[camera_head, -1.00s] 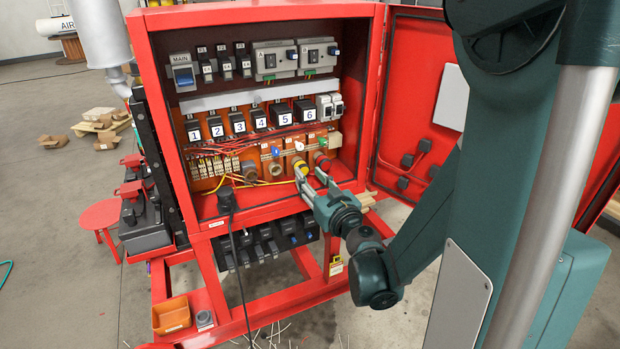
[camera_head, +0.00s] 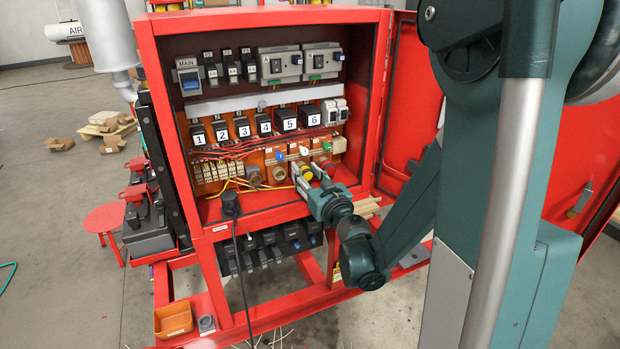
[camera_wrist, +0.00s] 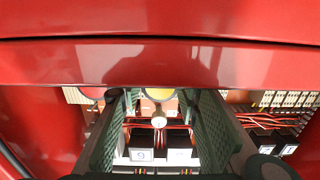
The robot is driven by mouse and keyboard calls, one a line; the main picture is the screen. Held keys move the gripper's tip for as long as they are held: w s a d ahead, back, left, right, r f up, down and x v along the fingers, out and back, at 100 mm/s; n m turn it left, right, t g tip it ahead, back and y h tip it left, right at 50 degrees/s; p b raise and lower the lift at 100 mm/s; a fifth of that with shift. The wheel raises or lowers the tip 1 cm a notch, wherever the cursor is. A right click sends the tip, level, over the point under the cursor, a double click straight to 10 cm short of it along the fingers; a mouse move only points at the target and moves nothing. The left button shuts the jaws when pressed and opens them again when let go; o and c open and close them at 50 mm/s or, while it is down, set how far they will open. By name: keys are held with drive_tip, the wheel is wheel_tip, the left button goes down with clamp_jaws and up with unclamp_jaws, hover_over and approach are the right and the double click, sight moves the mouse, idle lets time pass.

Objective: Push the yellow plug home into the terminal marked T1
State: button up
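The yellow plug (camera_head: 303,169) shows in the lower row of the open red cabinet, largely covered by my gripper. In the wrist view its round yellow face (camera_wrist: 158,94) lies between the far ends of my fingers, with a small gap on each side. My gripper (camera_head: 311,171) reaches into the cabinet at this row; its fingers (camera_wrist: 160,110) are apart and no grip on the plug shows. I cannot read a T1 mark, and how deep the plug sits is hidden.
A red round part (camera_wrist: 92,92) lies close beside one finger in the wrist view. Round sockets (camera_head: 253,174) are left of the plug. Numbered black blocks (camera_head: 264,125) and red wires are above. A black plug with a cable (camera_head: 230,204) hangs at the cabinet's lower lip (camera_head: 262,217).

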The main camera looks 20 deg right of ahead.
drive_tip(key=shift+w, duration=0.65)
drive_tip(key=c, duration=0.7)
drive_tip(key=o, duration=0.3)
drive_tip(key=shift+c, duration=1.1)
drive_tip(key=shift+s, duration=0.3)
drive_tip(key=shift+s, duration=0.35)
drive_tip(key=shift+s, duration=0.8)
